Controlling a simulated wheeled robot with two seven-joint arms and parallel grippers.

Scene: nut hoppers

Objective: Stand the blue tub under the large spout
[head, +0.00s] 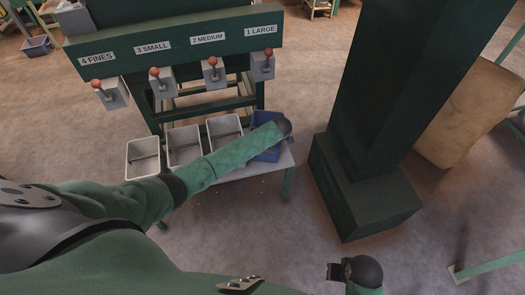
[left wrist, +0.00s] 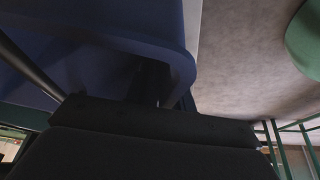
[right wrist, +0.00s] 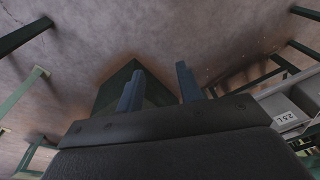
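The blue tub (head: 267,150) is at the right end of the bench's row of bins, below the spout labelled 1 LARGE (head: 262,66) in the head view. In the left wrist view, the tub's blue wall and rim (left wrist: 182,60) fill the upper left, close against the dark fingers. The fingers are too dark and hidden to tell whether they are closed on the wall. My right gripper (right wrist: 160,88) is open and empty, away from the bench.
Several grey bins (head: 184,146) stand left of the tub on the bench (head: 262,171). Spouts with red-knobbed levers, labelled 2 MEDIUM (head: 214,72), 3 SMALL and 4 FINES, hang above. A large dark green column (head: 375,205) stands right of the bench, with bare floor between.

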